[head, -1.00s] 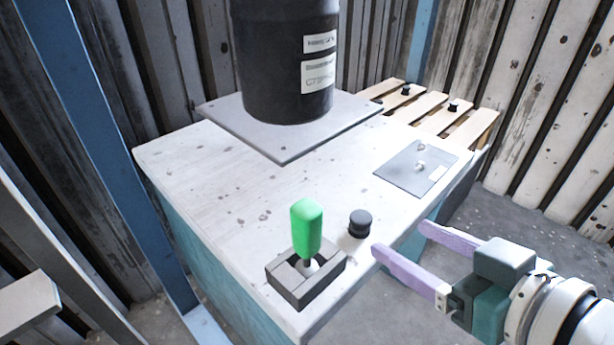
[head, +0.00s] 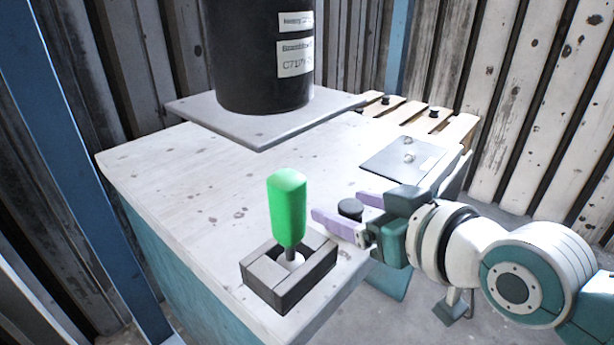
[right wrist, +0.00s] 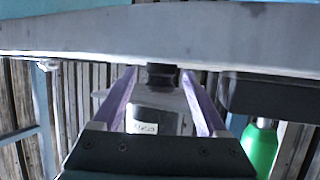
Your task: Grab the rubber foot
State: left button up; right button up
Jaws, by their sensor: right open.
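The rubber foot (head: 350,208) is a small black ridged cylinder standing on the white worktop near its right edge. My right gripper (head: 338,205) is open, low over the worktop, its purple fingers on either side of the foot. In the right wrist view, which looks upside down, the foot (right wrist: 162,77) sits between the tips of the open fingers (right wrist: 160,74). I cannot tell whether either finger touches it. My left gripper is not in view.
A green-handled tool (head: 287,205) stands in a grey square holder (head: 262,273), close left of my right gripper. A black drum (head: 245,60) stands on a grey slab (head: 190,108) behind. A metal plate (head: 385,162) lies at right, with a wooden pallet (head: 455,130) beyond.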

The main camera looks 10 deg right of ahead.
jog(key=shift+s, duration=0.1)
jog(key=shift+c, duration=0.3)
jog(key=shift+c, duration=0.8)
grip_shut()
